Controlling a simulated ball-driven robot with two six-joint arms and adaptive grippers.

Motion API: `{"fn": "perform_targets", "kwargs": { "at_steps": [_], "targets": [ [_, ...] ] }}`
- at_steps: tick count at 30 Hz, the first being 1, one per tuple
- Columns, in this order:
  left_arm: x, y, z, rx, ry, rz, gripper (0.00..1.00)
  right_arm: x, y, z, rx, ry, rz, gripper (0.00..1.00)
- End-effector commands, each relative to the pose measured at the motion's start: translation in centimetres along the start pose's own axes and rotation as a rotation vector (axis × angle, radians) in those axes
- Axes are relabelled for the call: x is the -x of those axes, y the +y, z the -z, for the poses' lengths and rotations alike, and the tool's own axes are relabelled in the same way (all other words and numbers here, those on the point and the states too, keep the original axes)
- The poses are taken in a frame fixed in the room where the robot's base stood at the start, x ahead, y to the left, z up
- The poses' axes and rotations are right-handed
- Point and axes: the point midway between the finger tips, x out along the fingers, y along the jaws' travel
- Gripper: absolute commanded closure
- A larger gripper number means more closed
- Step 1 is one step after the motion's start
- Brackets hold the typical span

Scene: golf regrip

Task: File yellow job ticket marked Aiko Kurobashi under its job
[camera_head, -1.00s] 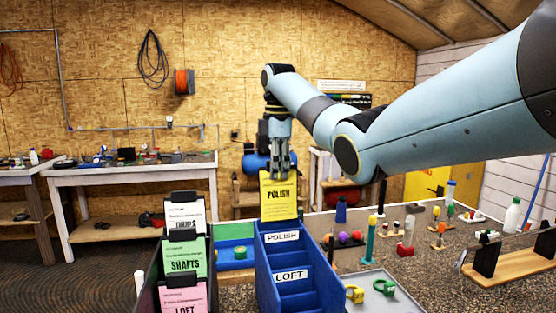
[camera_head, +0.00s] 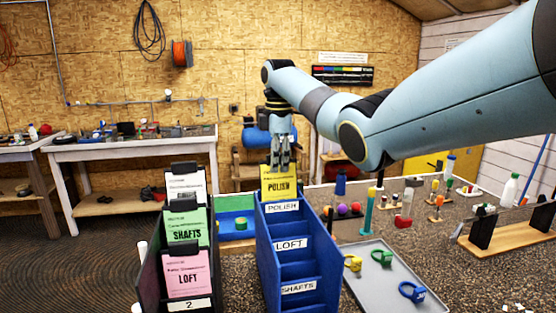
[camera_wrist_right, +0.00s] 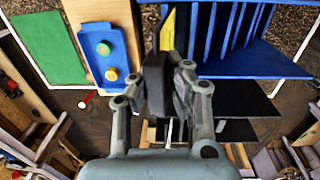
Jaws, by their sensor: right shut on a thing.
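The yellow job ticket (camera_head: 279,183), printed POLISH, stands upright at the back of the blue rack (camera_head: 297,268), at the compartment labelled POLISH. The name line on it is too small to read. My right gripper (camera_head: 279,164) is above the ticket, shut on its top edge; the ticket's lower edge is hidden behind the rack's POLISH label. In the right wrist view the yellow ticket (camera_wrist_right: 168,30) shows as a thin strip at the fingers, beside the blue rack (camera_wrist_right: 235,40). The rack's other labels read LOFT and SHAFTS. My left gripper is not in view.
A dark holder (camera_head: 150,275) left of the rack carries a white, a green SHAFTS and a pink LOFT ticket. A blue tray (camera_head: 236,218) sits between. A grey tray (camera_head: 385,285) with coloured clips lies right. Bottles and tools stand on the bench beyond.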

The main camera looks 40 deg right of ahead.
Motion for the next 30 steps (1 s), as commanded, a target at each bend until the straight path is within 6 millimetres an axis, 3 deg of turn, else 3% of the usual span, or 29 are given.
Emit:
{"fn": "perform_targets", "kwargs": {
  "at_steps": [3, 4, 10, 20, 30],
  "targets": [
    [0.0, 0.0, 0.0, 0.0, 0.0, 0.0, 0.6, 0.0, 0.0, 0.0, 0.0, 0.0, -0.001, 1.0],
    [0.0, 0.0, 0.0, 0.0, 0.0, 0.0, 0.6, 0.0, 0.0, 0.0, 0.0, 0.0, -0.001, 0.87],
    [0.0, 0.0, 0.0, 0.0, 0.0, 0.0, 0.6, 0.0, 0.0, 0.0, 0.0, 0.0, -0.001, 0.61],
    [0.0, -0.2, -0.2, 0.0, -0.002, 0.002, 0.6, 0.6, 0.1, 0.0, 0.0, 0.0, -0.001, 0.61],
    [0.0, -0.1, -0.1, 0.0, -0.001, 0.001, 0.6, 6.1, 0.1, 0.0, -0.001, 0.001, -0.003, 0.61]
  ]
}}
